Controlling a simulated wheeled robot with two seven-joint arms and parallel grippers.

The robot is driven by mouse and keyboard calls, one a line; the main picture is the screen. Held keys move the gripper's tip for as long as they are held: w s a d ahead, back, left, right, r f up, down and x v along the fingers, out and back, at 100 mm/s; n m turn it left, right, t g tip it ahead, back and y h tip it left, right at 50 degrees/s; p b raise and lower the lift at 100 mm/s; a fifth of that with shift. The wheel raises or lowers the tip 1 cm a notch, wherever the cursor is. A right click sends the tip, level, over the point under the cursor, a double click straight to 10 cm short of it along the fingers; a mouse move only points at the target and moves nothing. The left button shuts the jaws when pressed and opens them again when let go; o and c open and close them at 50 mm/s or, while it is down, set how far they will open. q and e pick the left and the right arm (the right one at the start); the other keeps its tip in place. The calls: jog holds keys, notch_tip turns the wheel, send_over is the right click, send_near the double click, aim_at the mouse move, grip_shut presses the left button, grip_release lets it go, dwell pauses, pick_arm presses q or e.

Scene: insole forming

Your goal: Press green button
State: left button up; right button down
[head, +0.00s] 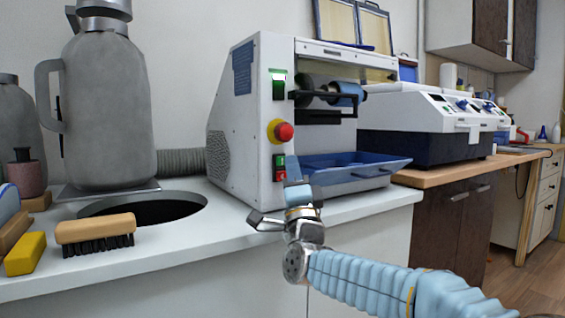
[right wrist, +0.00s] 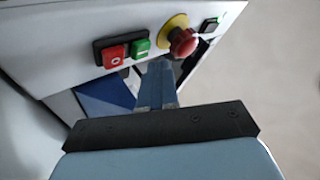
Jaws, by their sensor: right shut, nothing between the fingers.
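The green button (head: 280,161) is on the front panel of a white machine (head: 247,150), directly above a red button (head: 280,175). In the right wrist view the green button (right wrist: 140,47) sits beside the red button (right wrist: 115,56) marked with a circle. My right gripper (head: 294,172) is shut and empty, with its blue fingers just in front of the panel near the buttons. In the right wrist view its fingertips (right wrist: 157,64) appear close to the green button, slightly off it toward the emergency stop. I cannot tell whether they touch the panel. My left gripper is out of view.
A red emergency stop (head: 284,132) on a yellow base sticks out above the buttons. A blue tray (head: 355,168) juts from the machine to the right of the gripper. A brush (head: 95,230) and a round counter opening (head: 150,209) lie left.

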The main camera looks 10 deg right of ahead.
jog(key=shift+w+a+b, duration=0.15)
jog(key=shift+w+b, duration=0.15)
jog(key=shift+w, duration=0.1)
